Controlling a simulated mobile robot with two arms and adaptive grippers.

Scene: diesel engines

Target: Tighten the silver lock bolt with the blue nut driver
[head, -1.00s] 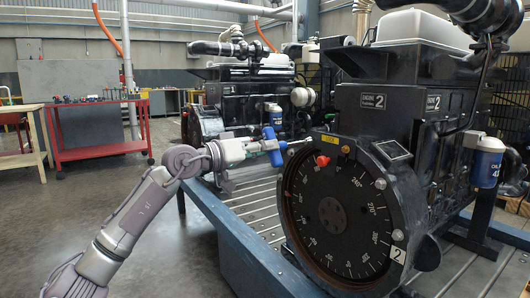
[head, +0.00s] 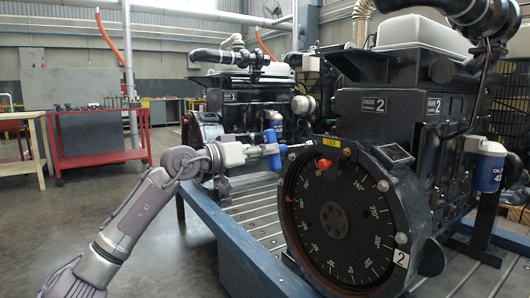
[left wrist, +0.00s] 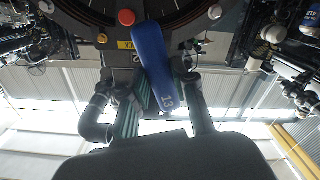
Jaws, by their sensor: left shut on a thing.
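The blue nut driver (head: 272,150) has a T-shaped handle and a thin pale shaft. My left gripper (head: 262,150) is shut on it beside the near engine. The shaft points right, to the upper left edge of the black dial wheel housing. Its tip is close to the rim there; I cannot tell whether it touches the silver lock bolt, which I cannot pick out at the tip. In the left wrist view the blue handle (left wrist: 155,65), marked 13, stands between the two dark fingers (left wrist: 168,98) and hides the shaft. My right gripper is not in view.
A red knob (head: 324,164) and a yellow label (head: 331,142) sit close to the driver tip. The near engine (head: 385,125) stands on a slatted blue-edged stand (head: 228,240). A second engine (head: 235,105) is behind. A red workbench (head: 100,158) stands far left. The floor at left is open.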

